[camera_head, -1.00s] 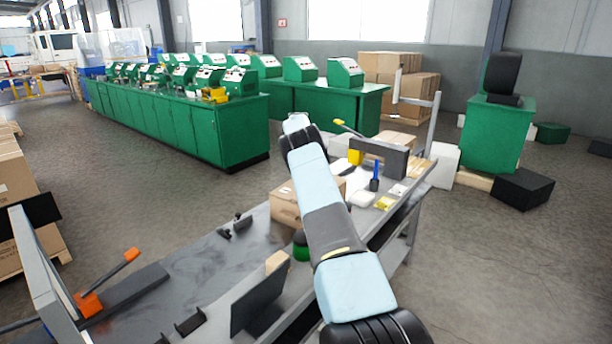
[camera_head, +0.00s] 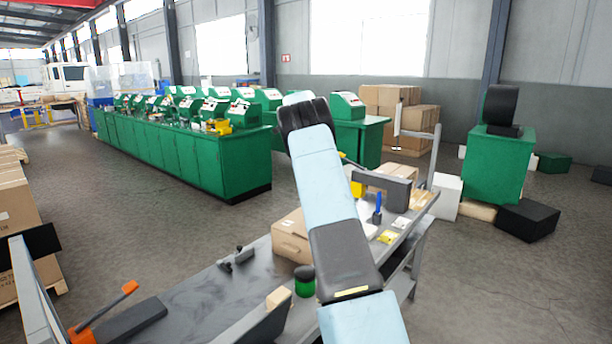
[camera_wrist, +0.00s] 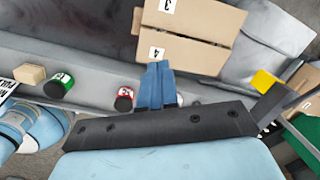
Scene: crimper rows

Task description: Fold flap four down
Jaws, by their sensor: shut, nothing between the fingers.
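In the wrist view, flap four (camera_wrist: 190,55) is a brown cardboard panel with a white label "4". A panel labelled "3" (camera_wrist: 200,18) lies beyond it across a seam. How far flap four is tilted, I cannot tell. The cardboard box (camera_head: 291,240) stands on the grey bench in the head view, partly behind my arm. My gripper (camera_wrist: 157,68) has blue fingers, shut and empty, with their tips at the near edge of flap four by its label. Whether they touch it, I cannot tell. The head view does not show my gripper.
A green jar (camera_head: 304,282) and wooden block (camera_head: 279,297) stand near the box. A black frame (camera_head: 385,187) stands farther along the grey bench (camera_head: 200,292). Open floor (camera_head: 480,280) lies to the right.

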